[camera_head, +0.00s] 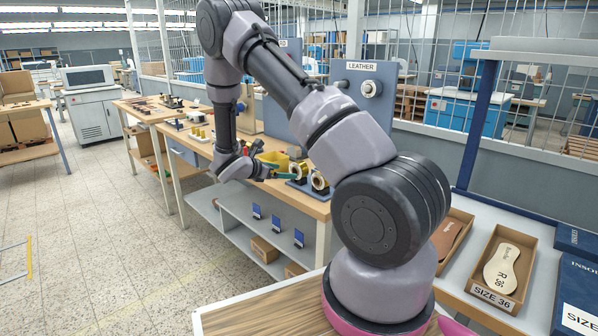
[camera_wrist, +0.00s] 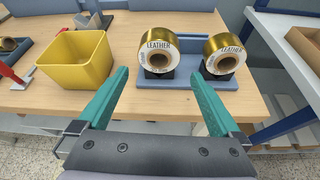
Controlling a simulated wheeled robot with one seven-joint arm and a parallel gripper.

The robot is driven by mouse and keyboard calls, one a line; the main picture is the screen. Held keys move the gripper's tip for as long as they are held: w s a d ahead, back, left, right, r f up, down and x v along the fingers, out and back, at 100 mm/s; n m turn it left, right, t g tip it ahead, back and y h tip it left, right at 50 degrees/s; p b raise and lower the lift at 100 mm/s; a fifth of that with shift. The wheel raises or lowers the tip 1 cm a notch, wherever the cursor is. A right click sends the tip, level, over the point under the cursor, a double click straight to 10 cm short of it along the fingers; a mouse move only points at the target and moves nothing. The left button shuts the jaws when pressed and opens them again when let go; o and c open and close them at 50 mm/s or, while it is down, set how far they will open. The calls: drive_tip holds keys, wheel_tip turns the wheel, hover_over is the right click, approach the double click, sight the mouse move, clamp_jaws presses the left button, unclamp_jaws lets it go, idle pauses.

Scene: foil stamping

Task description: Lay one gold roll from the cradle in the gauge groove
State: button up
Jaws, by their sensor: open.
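Two gold rolls with white LEATHER labels, a left one (camera_wrist: 160,50) and a right one (camera_wrist: 224,54), sit apart on black supports of a blue-grey stand (camera_wrist: 196,82) in the wrist view. In the head view the rolls (camera_head: 319,181) show near the bench's front edge, partly behind my arm. My gripper (camera_wrist: 157,73) is open and empty, its green fingers spread in front of the left roll, not touching it. In the head view my gripper (camera_head: 265,171) is beside the yellow bin.
A yellow bin (camera_wrist: 76,62) stands left of the rolls. An upright LEATHER panel (camera_head: 361,90) stands behind. The bench front is bare.

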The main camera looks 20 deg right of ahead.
sight(298, 170)
drive_tip(key=x, duration=0.9)
drive_tip(key=shift+w+r, duration=0.2)
drive_tip(key=shift+r, duration=0.1)
drive_tip(key=c, duration=1.2)
drive_tip(key=shift+r, duration=0.1)
drive_tip(key=shift+c, duration=0.2)
